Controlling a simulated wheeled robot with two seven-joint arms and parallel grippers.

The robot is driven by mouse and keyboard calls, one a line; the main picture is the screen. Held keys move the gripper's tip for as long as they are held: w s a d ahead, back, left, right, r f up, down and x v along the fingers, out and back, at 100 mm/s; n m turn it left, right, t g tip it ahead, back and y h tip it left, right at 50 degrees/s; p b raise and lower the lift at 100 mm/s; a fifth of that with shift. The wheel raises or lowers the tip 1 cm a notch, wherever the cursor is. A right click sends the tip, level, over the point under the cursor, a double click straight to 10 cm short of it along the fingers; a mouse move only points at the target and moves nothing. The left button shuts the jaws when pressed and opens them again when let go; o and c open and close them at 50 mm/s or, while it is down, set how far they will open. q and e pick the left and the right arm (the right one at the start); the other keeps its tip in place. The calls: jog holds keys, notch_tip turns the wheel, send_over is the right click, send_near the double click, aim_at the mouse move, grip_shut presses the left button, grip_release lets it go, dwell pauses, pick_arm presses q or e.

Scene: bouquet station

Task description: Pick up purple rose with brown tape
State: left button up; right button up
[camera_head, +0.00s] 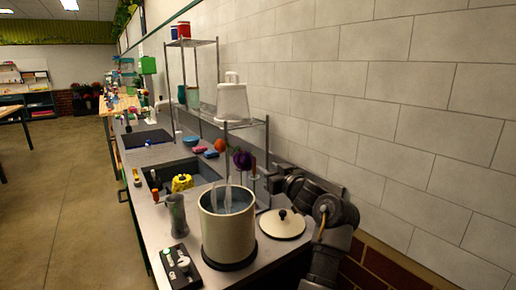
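A purple bloom (242,160), probably the purple rose, stands above the counter behind the cream pot, close to the foot of the wire rack. Its stem is hard to make out, and I cannot see brown tape.
A tall cream pot (228,239) stands in front, with a lid (283,226) at its right. A grey cylinder (177,216) and a switch box (180,266) are at its left. Behind are a sink (203,170), a yellow item (182,183) and a wire rack (196,45). A tiled wall (400,110) bounds the right.

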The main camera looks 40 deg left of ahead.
aim_at(255, 162)
pick_arm(q)
jog(key=x, duration=0.5)
jog(key=shift+s+a+p, duration=0.25)
jog(key=shift+a+p, duration=0.1)
jog(key=shift+p, duration=0.05)
jog(key=shift+w+a+r, duration=0.1)
jog(key=shift+a, duration=0.1)
jog(key=x, duration=0.3)
jog(key=p+x, duration=0.1)
jog(key=shift+w+a+f, duration=0.25)
jog(key=shift+a+f, duration=0.05)
jog(key=shift+a, duration=0.2)
jog(key=c, duration=0.8)
pick_arm(e)
jog(key=shift+s+a+r, duration=0.1)
jog(key=shift+a+r, duration=0.7)
jog(key=shift+a, duration=0.15)
